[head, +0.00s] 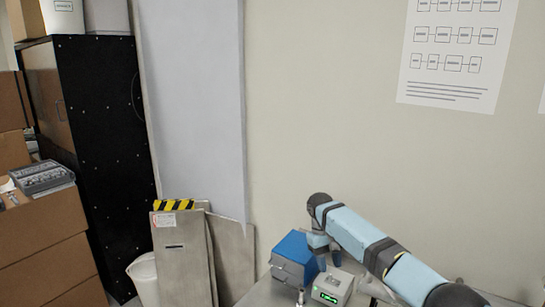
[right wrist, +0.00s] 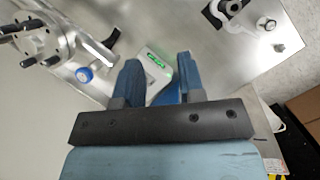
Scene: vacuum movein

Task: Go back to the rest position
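My right arm, light blue with dark bands, comes in from the lower right in the head view. My right gripper (right wrist: 159,64) shows in the right wrist view with its two blue fingers apart and nothing held between them. In the head view the right gripper (head: 319,246) hangs small at the arm's end, beside a blue box. My left gripper is in neither view.
The blue box (head: 293,259) and a white device with a green display (head: 331,287) stand on a metal table (head: 262,295). The device (right wrist: 153,62) also shows beyond the fingers. Metal fittings (right wrist: 42,42) lie left. Cardboard boxes (head: 45,245) stand far left; a wall is behind.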

